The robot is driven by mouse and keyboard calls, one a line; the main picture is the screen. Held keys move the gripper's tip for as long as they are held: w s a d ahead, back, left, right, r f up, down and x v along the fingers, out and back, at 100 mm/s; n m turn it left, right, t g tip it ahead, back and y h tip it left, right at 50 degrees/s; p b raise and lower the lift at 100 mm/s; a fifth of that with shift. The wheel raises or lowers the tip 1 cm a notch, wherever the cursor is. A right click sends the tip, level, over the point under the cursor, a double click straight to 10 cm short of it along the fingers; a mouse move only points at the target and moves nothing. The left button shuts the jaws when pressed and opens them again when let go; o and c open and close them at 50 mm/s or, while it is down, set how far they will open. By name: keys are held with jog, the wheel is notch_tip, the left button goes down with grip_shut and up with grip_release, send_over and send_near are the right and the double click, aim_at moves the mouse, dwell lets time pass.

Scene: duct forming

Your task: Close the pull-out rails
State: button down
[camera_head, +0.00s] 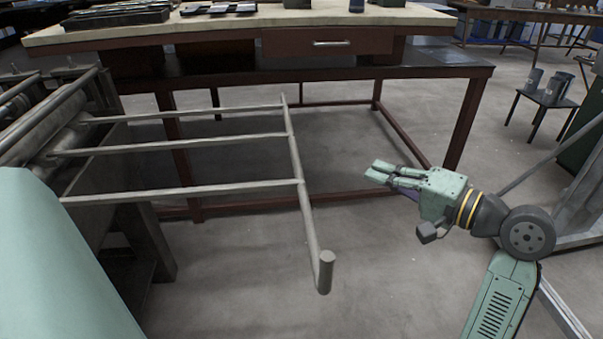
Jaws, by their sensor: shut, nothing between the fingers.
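The pull-out rails (180,188) are several grey metal bars that stick out to the right from the machine (60,135) at the left. A long crossbar (304,200) joins their outer ends and ends near me in a short upright post (325,270). The rails are extended over the open floor. My gripper (371,171) is to the right of the crossbar, apart from it, with its fingers pointing left. Its fingers are close together and hold nothing.
A workbench (240,38) with a drawer (328,41) and a dark red frame stands behind the rails. A small black table (543,99) with dark containers stands at the back right. The floor (400,280) between the crossbar and my arm is clear.

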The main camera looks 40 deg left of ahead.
jog(key=s+a+f+g+p, duration=0.1)
jog(key=s+a+f+p, duration=0.2)
jog(key=a, duration=0.6)
jog(key=shift+s+a+f+m, duration=0.3)
jog(key=shift+s+f, duration=0.15)
jog(key=shift+s, duration=0.15)
